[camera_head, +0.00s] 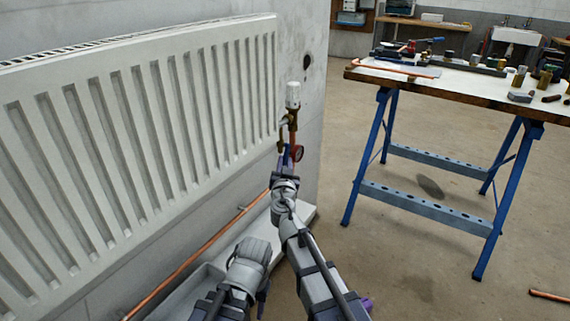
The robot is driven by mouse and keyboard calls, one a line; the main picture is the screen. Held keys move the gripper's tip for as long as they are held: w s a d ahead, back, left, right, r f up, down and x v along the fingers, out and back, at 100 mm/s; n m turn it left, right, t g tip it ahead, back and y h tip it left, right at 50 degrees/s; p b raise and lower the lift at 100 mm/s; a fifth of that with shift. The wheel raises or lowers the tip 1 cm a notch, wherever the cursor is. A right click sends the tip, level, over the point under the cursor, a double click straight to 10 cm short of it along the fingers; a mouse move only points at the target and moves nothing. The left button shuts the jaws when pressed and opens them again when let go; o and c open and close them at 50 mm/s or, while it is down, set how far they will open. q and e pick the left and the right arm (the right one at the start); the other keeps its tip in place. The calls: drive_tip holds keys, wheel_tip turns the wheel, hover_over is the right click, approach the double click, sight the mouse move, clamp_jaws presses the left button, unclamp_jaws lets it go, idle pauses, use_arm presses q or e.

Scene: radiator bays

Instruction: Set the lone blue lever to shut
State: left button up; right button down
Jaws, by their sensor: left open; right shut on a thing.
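A valve assembly (292,100) with a white cap and brass body stands at the right end of the radiator, above a copper pipe. My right gripper (288,160) is at the pipe just below the brass body, shut on a small blue-purple part that looks like the blue lever (297,150). The gripper largely hides this part, so its exact angle cannot be told. My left gripper (262,288) is low in the view, open, away from the valve and partly hidden by its own arm.
The white radiator (130,130) fills the left, close to both arms. A copper pipe (210,240) runs below it, above a pale ledge (308,214). A workbench (460,85) with blue legs and several tools stands right. The floor between is mostly clear.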

drive_tip(key=shift+r, duration=0.1)
idle(0.7)
drive_tip(key=shift+s+r+p, duration=0.15)
drive_tip(key=shift+r+p, duration=0.1)
drive_tip(key=shift+p, duration=0.45)
drive_tip(key=shift+s+a+r+m+g+y+p, duration=0.4)
drive_tip(key=shift+g+p, duration=0.6)
drive_tip(key=shift+p, duration=1.05)
drive_tip(key=shift+s+d+r+m+g+y+p, duration=0.1)
drive_tip(key=shift+r+m+g+p, duration=0.2)
drive_tip(key=shift+m+g+p, duration=1.1)
drive_tip(key=shift+s+a+r+n+g+y+p, duration=0.25)
drive_tip(key=shift+g+p, duration=0.35)
drive_tip(key=shift+p, duration=2.05)
drive_tip(key=shift+w, duration=0.1)
drive_tip(key=c, duration=0.8)
unclamp_jaws()
drive_tip(key=shift+r, duration=0.1)
